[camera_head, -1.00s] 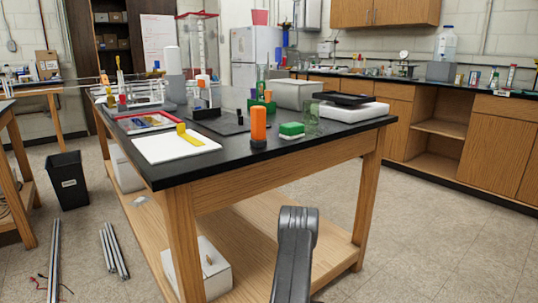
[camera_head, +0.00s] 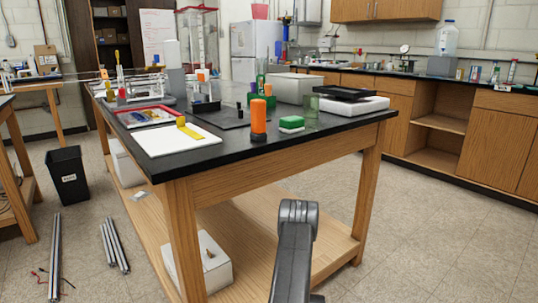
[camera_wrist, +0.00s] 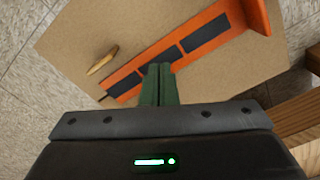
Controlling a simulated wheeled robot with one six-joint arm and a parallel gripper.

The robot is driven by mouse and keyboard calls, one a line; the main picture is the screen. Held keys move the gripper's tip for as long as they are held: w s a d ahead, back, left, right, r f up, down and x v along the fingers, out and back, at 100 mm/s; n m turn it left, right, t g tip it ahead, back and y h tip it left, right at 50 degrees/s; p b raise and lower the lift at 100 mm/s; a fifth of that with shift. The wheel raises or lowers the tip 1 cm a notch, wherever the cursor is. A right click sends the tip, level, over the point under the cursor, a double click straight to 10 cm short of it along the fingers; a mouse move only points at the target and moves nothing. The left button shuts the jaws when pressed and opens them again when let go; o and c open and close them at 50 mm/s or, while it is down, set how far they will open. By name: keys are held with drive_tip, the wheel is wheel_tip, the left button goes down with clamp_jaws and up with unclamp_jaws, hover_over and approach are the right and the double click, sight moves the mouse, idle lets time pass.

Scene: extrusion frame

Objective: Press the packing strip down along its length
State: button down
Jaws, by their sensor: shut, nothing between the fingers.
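In the wrist view, a long orange piece (camera_wrist: 137,84) with several dark rectangular patches (camera_wrist: 208,31) lies diagonally on a tan board (camera_wrist: 95,32). A short dark line (camera_wrist: 103,97) shows at its lower left end. I cannot tell which part, if any, is the packing strip. My gripper (camera_wrist: 160,68) has green fingers, closed together and empty. The gripper is not visible in the head view, which shows only my arm at the bottom centre.
A small wooden piece (camera_wrist: 102,60) lies on the board left of the fingers. Wooden beams (camera_wrist: 290,115) stand at the lower right. In the head view, a black-topped workbench (camera_head: 225,160) holds many items, and a black bin (camera_head: 67,177) stands on the floor at left.

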drive_tip(key=shift+f+b, duration=0.9)
idle(1.9)
drive_tip(key=shift+r+p, duration=0.35)
drive_tip(key=shift+r, duration=0.5)
drive_tip(key=shift+w+d+f+b, duration=0.1)
drive_tip(key=shift+w+d+b, duration=0.85)
drive_tip(key=shift+d, duration=0.3)
drive_tip(key=shift+w+d+b, duration=0.5)
drive_tip(key=shift+w+d, duration=0.4)
drive_tip(key=shift+d, duration=0.25)
drive_tip(key=shift+f+b, duration=0.65)
drive_tip(key=shift+f, duration=0.05)
idle(0.3)
